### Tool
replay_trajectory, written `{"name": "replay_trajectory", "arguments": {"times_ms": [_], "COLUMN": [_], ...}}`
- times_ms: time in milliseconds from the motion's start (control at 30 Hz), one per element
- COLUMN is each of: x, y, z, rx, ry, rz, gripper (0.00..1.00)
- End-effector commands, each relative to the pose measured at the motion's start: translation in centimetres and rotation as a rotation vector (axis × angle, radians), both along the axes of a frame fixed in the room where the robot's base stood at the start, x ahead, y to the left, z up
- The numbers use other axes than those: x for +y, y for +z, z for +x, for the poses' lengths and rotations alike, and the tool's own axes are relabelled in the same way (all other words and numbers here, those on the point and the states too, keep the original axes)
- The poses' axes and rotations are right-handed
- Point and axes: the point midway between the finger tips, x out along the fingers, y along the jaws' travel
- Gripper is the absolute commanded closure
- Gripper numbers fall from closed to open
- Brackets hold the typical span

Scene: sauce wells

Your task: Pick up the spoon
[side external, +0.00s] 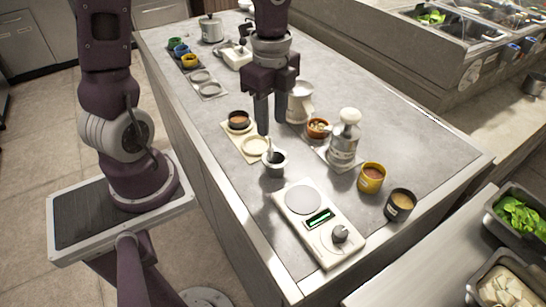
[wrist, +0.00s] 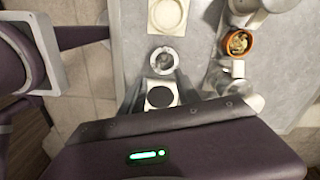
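The spoon (side external: 269,147) appears as a pale, narrow handle rising from a small metal cup (side external: 275,166) beside the cream tray. Its lower part is hidden in the cup. In the wrist view the cup (wrist: 164,60) lies just beyond the fingertips, and a small pale shape in it may be the spoon, too small to tell. My gripper (side external: 271,124) is above the counter near the cup, pointing down, its fingers apart and nothing seen between them.
A cream tray (side external: 240,152) holds a dark bowl (side external: 238,120). A scale (side external: 320,245) stands in front of the cup. A terracotta bowl (side external: 317,128), a bottle (side external: 344,145) and yellow (side external: 371,180) and dark (side external: 400,205) pots stand to the right. Bare counter lies between.

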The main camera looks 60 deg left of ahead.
Motion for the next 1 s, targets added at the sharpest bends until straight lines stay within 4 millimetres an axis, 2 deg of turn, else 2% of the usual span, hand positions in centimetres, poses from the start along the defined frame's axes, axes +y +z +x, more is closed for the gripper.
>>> {"name": "replay_trajectory", "arguments": {"times_ms": [300, 567, 767, 1000], "x": [0.0, 0.0, 0.0, 0.0], "y": [-5.4, -5.9, -5.9, -5.9], "z": [-0.3, -0.3, -0.3, -0.2], "rx": [0.004, 0.0, 0.0, 0.0], "ry": [0.002, 0.005, 0.005, 0.005], "rz": [0.0, 0.001, 0.001, 0.001], "gripper": [0.62, 0.62, 1.0, 1.0]}}
